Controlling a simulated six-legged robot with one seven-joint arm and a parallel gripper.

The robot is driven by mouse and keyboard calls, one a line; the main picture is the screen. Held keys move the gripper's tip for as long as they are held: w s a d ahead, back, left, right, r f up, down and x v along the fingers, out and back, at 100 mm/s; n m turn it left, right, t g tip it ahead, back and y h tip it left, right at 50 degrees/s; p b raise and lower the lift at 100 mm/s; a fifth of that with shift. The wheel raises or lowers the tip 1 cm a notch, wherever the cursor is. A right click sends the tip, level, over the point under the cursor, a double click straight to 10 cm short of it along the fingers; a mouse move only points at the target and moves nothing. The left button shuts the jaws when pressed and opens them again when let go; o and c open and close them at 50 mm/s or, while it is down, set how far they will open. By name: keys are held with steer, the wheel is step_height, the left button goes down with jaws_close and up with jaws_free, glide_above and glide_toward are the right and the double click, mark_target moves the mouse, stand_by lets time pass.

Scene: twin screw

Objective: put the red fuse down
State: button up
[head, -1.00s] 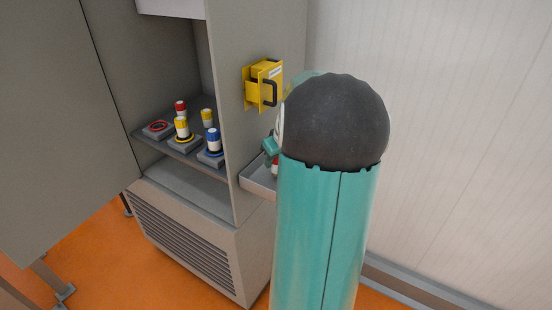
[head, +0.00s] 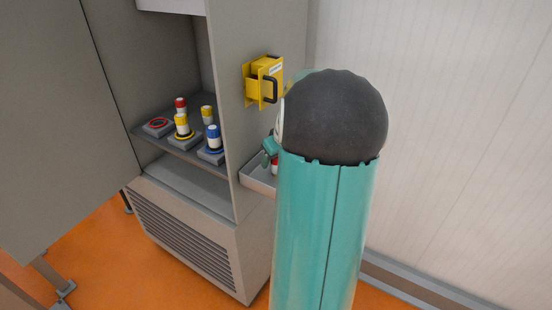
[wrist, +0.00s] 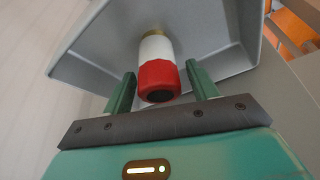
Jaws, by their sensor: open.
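The red fuse (wrist: 158,78), with a red end, a white band and a brass-coloured far end, is in the grey tray (wrist: 100,55) in the wrist view. My gripper (wrist: 160,73) is open, its two green fingers on either side of the fuse with a narrow gap at each side. In the head view the tray (head: 256,178) is fixed to the cabinet's side. My arm hides most of the fuse (head: 275,167) and part of my gripper (head: 269,155) there.
A yellow handled box (head: 264,80) is mounted above the tray.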

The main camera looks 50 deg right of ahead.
steer(key=v, duration=1.3)
steer(key=shift+w, duration=0.2)
steer(key=w+a+r+n, duration=0.1)
steer(key=w+a, duration=0.1)
steer(key=a, duration=0.9)
steer(key=w+a+r+n, duration=0.1)
steer(key=w+a+r, duration=0.1)
steer(key=a, duration=0.9)
steer(key=s+a+f, duration=0.1)
steer(key=s+a, duration=0.2)
steer(key=a, duration=0.3)
steer(key=s+a+f+n+y, duration=0.1)
steer(key=s+a, duration=0.2)
steer(key=a, duration=0.3)
steer(key=s+a+f+t, duration=0.1)
steer(key=s+a, duration=0.1)
steer(key=a, duration=0.5)
steer(key=shift+s+f, duration=0.25)
steer(key=shift+s, duration=0.15)
steer(key=c, duration=0.5)
steer(key=shift+d, duration=0.1)
